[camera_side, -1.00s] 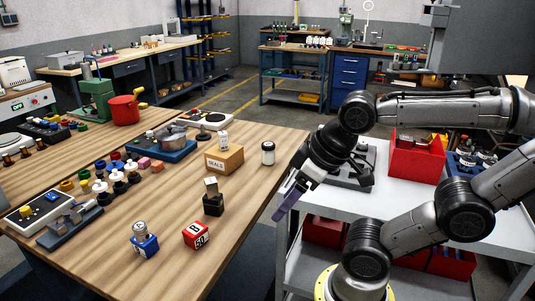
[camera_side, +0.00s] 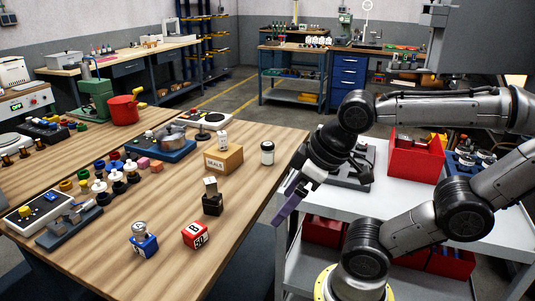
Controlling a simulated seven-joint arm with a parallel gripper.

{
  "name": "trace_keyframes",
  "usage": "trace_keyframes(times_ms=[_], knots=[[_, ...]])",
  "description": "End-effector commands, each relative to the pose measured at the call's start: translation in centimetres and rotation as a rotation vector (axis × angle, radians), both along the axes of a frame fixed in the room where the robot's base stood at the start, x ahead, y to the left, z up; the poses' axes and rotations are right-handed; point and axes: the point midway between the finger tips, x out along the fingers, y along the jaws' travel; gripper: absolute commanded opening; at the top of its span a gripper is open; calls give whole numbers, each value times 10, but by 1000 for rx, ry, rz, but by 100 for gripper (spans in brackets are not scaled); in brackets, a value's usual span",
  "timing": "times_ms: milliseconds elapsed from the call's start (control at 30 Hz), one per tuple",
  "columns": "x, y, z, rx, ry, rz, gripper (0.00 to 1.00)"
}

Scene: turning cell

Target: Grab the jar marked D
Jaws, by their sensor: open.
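A small white jar with a dark lid (camera_side: 267,153) stands upright on the wooden table near its right edge. Another small pale jar (camera_side: 223,141) stands on the cardboard SEALS box (camera_side: 224,159). A metallic, jar-like piece (camera_side: 139,230) sits on a blue block (camera_side: 145,246) near the table front. The lettering on these is too small to read, so I cannot tell which is marked D. My gripper (camera_side: 283,212), with purple fingers, is open and points down beside the table's right edge, apart from every jar. The gap between its fingers is hard to see.
A red block marked 8 and 50 (camera_side: 195,235) and a dark block with a grey cube (camera_side: 212,204) stand on the table. Several coloured knobs lie to the left. A grey cart (camera_side: 385,208) with a red bin (camera_side: 416,158) stands right. The table's right front is bare.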

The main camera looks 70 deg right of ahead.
Motion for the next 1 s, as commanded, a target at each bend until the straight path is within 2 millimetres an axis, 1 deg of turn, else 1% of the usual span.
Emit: trace_keyframes(times_ms=[67, 100, 167, 233, 367, 400, 467, 500, 567, 600, 667, 733, 800, 867, 900, 967, 1000], knots=[[-4, 0, -2, -49, 21, 95, 98], [-4, 0, 2, -84, 23, 164, 98], [-1, 0, 18, -146, 9, 280, 98], [7, 0, 40, -226, -2, 426, 98], [34, -6, 84, -368, 12, 671, 98], [45, -10, 97, -409, 22, 740, 98], [62, -18, 115, -466, 44, 842, 98], [76, -24, 127, -502, 60, 908, 98], [96, -36, 141, -547, 86, 1000, 98], [109, -44, 150, -573, 102, 1056, 98], [128, -58, 159, -604, 129, 1132, 98], [151, -77, 168, -635, 158, 1213, 98], [173, -98, 172, -654, 187, 1286, 98], [190, -117, 173, -665, 211, 1343, 98], [201, -131, 172, -669, 227, 1378, 98], [216, -153, 169, -671, 249, 1426, 98], [226, -169, 166, -670, 262, 1453, 98]])
